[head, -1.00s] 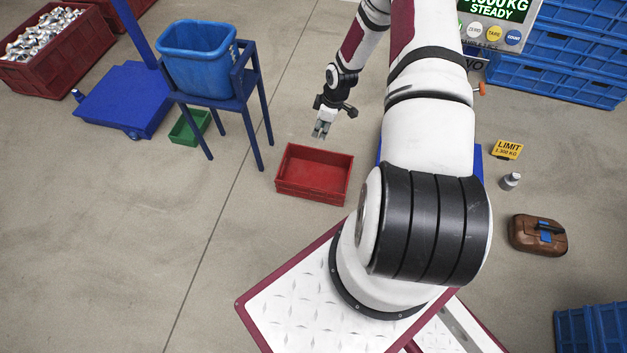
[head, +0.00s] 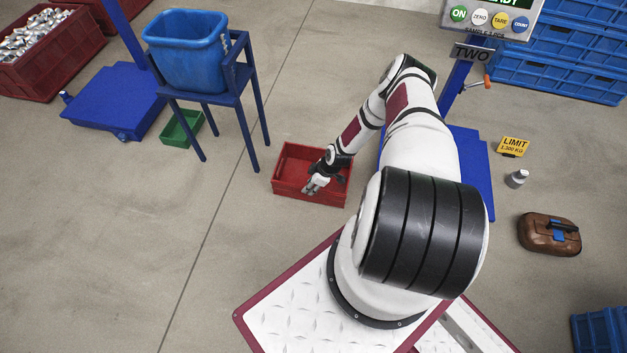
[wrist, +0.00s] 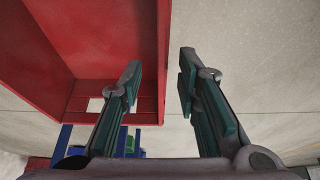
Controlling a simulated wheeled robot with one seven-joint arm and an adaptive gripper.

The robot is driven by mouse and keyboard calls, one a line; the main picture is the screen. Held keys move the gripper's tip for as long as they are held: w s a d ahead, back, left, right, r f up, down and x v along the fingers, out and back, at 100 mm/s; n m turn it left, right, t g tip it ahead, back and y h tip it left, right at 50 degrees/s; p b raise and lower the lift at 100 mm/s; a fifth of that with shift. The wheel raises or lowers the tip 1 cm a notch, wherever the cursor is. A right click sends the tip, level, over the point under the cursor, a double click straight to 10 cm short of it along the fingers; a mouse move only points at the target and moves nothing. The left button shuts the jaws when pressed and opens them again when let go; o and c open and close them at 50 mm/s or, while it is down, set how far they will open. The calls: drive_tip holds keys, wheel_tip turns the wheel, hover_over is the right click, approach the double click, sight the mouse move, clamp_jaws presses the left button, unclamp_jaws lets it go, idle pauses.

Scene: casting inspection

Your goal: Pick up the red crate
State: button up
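The red crate (head: 290,188) stands on the floor left of my arm and looks empty in the head view. My gripper (head: 311,190) is at the crate's near side, pointing down over its near wall. In the wrist view, my gripper (wrist: 160,72) is open with its two fingers apart. The red crate (wrist: 100,35) fills the upper left there. One wall of it shows between the fingers, with the left finger on the inner side and the right finger over bare floor. I cannot tell whether either finger touches the wall.
A blue stand (head: 210,92) holding a blue bin (head: 185,55) is up and left of the crate, with a green crate (head: 180,129) beside it. A blue scale platform (head: 472,165) lies right of my arm.

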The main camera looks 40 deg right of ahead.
drive_tip(key=b+x, duration=0.2)
drive_tip(key=x, duration=0.4)
drive_tip(key=shift+a+f+b, duration=0.1)
drive_tip(key=shift+f+b, duration=0.2)
drive_tip(key=shift+b, duration=0.05)
clamp_jaws()
